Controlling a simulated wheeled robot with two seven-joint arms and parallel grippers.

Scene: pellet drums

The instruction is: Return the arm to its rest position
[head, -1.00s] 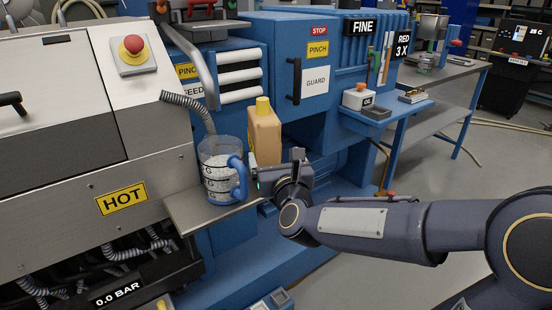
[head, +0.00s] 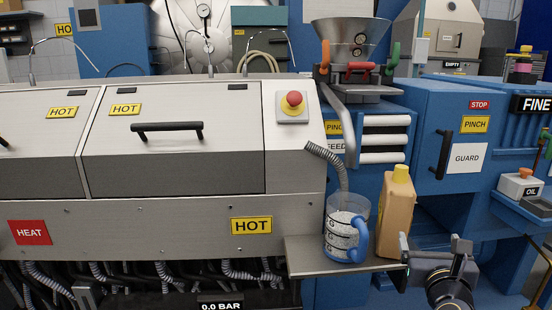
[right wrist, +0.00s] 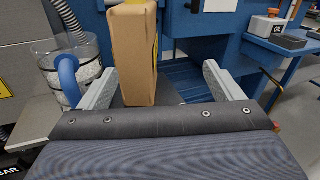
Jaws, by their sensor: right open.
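My right gripper (head: 432,257) is at the lower right of the head view, in front of and to the right of a tan bottle with a yellow cap (head: 396,212). Its jaws are open, with both fingers apart in the right wrist view (right wrist: 161,85). The bottle (right wrist: 133,55) shows upright beyond and between them in that picture; I see no grip on it. A clear jug with a blue handle (head: 345,226), holding pale pellets, stands left of the bottle on a metal shelf (head: 302,262). It also shows in the wrist view (right wrist: 88,70). My left gripper is out of view.
A steel machine with HOT labels (head: 252,226) fills the left. A grey corrugated hose (head: 327,157) hangs down to the jug. A blue cabinet (head: 425,125) stands behind the bottle. A side shelf with an OIL box (head: 521,184) is at the right.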

